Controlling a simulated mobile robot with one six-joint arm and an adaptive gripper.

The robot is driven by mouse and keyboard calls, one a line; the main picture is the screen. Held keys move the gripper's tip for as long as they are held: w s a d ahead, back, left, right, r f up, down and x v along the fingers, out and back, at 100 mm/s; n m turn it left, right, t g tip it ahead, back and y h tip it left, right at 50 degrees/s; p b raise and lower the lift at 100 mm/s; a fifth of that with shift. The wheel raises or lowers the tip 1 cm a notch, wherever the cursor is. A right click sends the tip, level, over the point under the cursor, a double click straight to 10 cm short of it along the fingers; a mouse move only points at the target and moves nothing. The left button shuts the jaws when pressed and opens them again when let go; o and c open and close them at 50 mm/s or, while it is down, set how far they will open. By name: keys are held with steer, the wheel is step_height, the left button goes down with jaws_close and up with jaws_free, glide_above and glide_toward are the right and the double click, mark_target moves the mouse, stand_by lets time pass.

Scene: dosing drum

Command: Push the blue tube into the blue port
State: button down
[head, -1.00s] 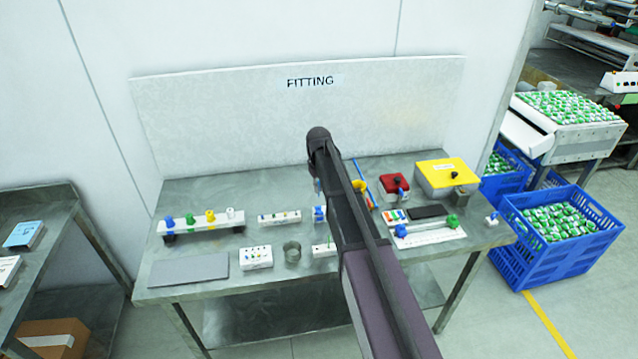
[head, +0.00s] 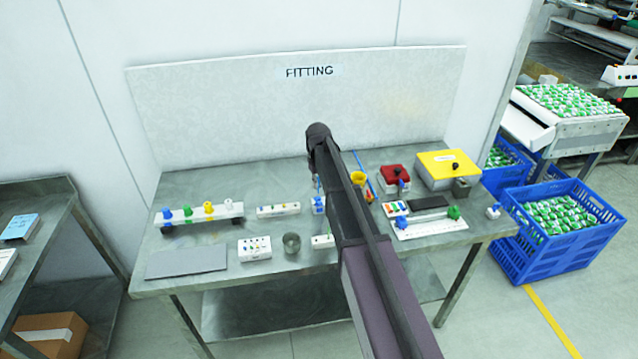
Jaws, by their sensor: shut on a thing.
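A white rail (head: 184,222) on dark feet stands at the left of the bench. It carries a row of coloured fittings; the blue port (head: 167,214) is at its left end, and nothing is seen in it. A thin blue tube-like piece (head: 361,166) shows slanting just right of my arm, its lower part beside a yellow cup; I cannot tell whether it is the task's tube. My dark arm reaches up the middle of the head view. My gripper is hidden behind it, so its fingers and anything in them cannot be seen.
A grey plate (head: 186,262), a white block with pegs (head: 254,249) and a metal cup (head: 291,243) are at the front. A red box (head: 394,179) and a yellow box (head: 447,168) stand at the right. A panel (head: 220,110) closes the back.

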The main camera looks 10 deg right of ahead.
steer(key=shift+f+b, duration=1.2)
steer(key=shift+f, duration=0.35)
steer(key=shift+f+b, duration=1.4)
steer(key=shift+b, duration=0.05)
stand_by(1.3)
steer(key=c, duration=0.7)
jaws_free()
steer(key=shift+r, duration=0.25)
